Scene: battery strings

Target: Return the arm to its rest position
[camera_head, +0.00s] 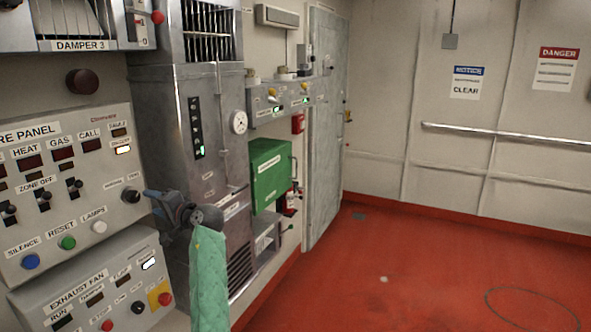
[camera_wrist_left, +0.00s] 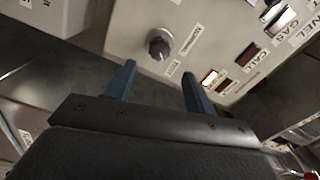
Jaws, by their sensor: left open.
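My left gripper (camera_head: 152,204) is in front of the right edge of the fire panel (camera_head: 75,215) in the head view. The green-sleeved part of my left arm hangs below it. In the left wrist view its two blue fingers (camera_wrist_left: 157,85) are spread apart with nothing between them. A dark rotary knob (camera_wrist_left: 159,43) on the panel lies beyond the fingertips. The same knob (camera_head: 131,195) shows just left of the gripper in the head view. I cannot tell the exact gap between fingers and panel. My right gripper is in neither view.
The exhaust fan panel (camera_head: 85,295) sits below the fire panel. A grey cabinet (camera_head: 190,130) with a gauge stands right behind the gripper. A green box (camera_head: 268,175) and a grey door (camera_head: 325,130) are further back. The red floor (camera_head: 420,270) to the right is open.

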